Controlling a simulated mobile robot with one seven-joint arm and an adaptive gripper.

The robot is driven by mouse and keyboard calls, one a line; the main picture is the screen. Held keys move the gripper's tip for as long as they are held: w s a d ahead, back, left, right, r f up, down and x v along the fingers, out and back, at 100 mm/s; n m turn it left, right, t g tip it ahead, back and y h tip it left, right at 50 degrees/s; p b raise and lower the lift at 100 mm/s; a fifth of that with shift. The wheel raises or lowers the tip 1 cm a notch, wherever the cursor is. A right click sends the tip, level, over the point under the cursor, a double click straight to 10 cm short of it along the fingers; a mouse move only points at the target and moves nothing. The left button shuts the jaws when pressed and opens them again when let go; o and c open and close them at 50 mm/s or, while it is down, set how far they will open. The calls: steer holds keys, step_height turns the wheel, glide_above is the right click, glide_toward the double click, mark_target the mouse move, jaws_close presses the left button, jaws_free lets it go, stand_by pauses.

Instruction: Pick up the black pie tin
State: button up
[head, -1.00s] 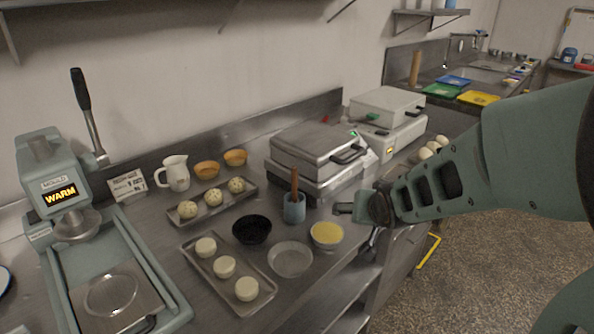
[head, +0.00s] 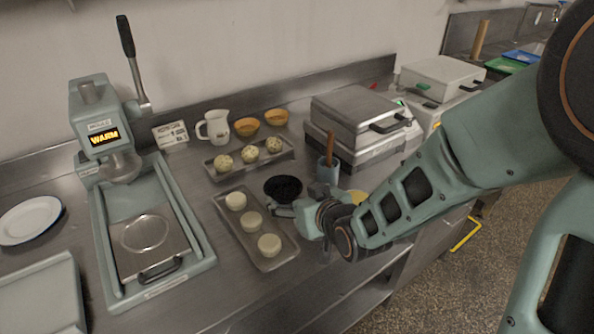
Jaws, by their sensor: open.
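The black pie tin (head: 284,187) is a small dark round tin on the steel counter, between the tray of plain dough pieces and the blue-grey pot with a wooden handle. My gripper (head: 278,209) is at the near side of the tin, low over the counter, with its fingertips close to the rim. I cannot tell whether they touch it. My gripper is open and holds nothing that I can see. My gripper and arm hide the grey tin and most of the yellow-filled bowl (head: 357,196).
A tray of plain dough rounds (head: 283,258) lies close on the left of my gripper. A tray of speckled dough balls (head: 229,175) is behind. The pot with the wooden handle (head: 328,171) and a closed press (head: 357,118) stand to the right. A warm mould press (head: 125,213) is at left.

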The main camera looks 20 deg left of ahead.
mark_target(279, 185)
steer(key=shift+x, duration=3.8)
steer(key=shift+a+r, duration=0.1)
steer(key=shift+r, duration=0.1)
steer(key=shift+c, duration=0.2)
steer(key=c, duration=0.8)
